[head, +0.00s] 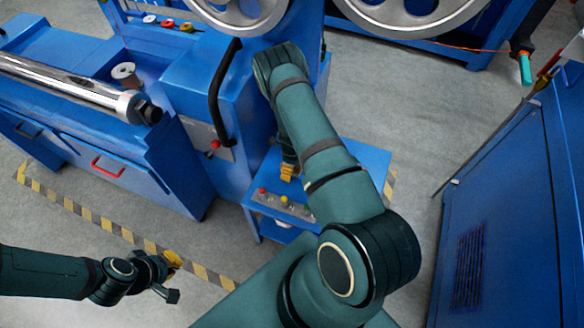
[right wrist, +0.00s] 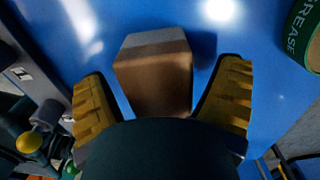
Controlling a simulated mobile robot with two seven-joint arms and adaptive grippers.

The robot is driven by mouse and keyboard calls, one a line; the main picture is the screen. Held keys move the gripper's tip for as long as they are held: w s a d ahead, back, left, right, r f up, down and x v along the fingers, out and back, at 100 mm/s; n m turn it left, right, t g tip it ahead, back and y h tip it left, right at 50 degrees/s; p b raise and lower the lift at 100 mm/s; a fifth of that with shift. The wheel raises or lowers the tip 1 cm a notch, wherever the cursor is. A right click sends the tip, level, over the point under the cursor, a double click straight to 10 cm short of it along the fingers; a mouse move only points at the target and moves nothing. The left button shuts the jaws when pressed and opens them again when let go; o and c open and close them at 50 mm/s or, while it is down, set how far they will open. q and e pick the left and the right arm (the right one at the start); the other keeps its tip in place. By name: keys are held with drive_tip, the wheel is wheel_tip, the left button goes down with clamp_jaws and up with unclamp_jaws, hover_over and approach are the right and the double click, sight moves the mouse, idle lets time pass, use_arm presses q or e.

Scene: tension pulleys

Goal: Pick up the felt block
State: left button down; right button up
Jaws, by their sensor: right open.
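The felt block (right wrist: 155,78), a brownish-grey block with a lighter top end, sits on a blue surface in the right wrist view. My right gripper (right wrist: 162,100) is open, with one ridged yellow finger on each side of the block and gaps showing beside it. In the head view my right gripper (head: 287,172) is over the small blue stand (head: 368,163); the block cannot be made out there, likely behind my arm. My left gripper (head: 176,278) is open and empty above the floor at lower left.
A control panel with buttons (head: 283,204) is on the stand's front. A green can marked GREASE (right wrist: 305,40) stands right of the block in the wrist view. A blue bench (head: 100,150) is at left and a blue cabinet (head: 515,220) at right. Grey floor lies between.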

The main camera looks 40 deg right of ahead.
drive_tip(key=shift+c, duration=0.3)
drive_tip(key=c, duration=1.2)
wheel_tip(320, 180, up, 10)
drive_tip(key=p, duration=0.2)
drive_tip(key=shift+p, duration=0.3)
